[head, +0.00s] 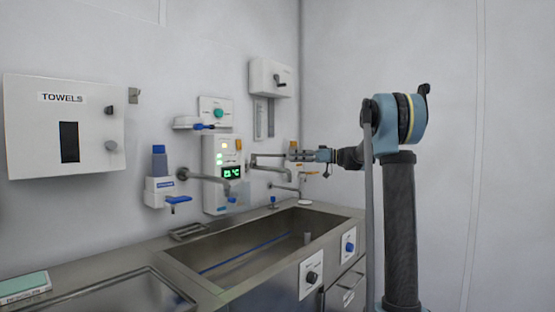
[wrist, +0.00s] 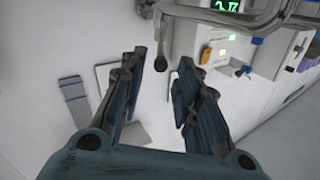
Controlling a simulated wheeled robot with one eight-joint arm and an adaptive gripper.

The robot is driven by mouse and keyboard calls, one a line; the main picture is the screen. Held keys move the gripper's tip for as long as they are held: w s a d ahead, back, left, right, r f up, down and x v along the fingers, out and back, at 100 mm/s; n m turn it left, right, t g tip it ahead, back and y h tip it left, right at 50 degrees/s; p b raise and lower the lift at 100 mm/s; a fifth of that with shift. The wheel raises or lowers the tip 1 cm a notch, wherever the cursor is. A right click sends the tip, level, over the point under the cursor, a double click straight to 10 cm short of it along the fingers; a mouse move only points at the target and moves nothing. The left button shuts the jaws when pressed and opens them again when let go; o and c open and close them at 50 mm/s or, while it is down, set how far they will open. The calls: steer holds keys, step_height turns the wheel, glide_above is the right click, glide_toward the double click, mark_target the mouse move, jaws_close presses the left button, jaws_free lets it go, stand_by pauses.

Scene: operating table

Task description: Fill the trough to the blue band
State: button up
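The steel trough (head: 232,232) is set in the counter under the wall taps. A blue band (head: 245,252) runs along its inside wall. I can make out no water surface in it. Metal spouts reach out over it, one at left (head: 212,179) and one nearer my gripper (head: 268,166). My gripper (head: 292,155) is at the wall taps, above the trough's far right end. In the wrist view my gripper (wrist: 160,66) is open. A dark-tipped rod (wrist: 160,62) hanging from a metal pipe shows between the fingertips; I cannot tell whether they touch.
A control box with a green display (head: 232,172) is on the wall. A front panel has a blue knob (head: 350,246), another a black knob (head: 311,277). A short upright pipe (head: 307,238) stands in the trough. A towel dispenser (head: 65,135) hangs at left.

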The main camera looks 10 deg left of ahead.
steer(key=a, duration=0.8)
steer(key=shift+w+a, duration=0.3)
jaws_close()
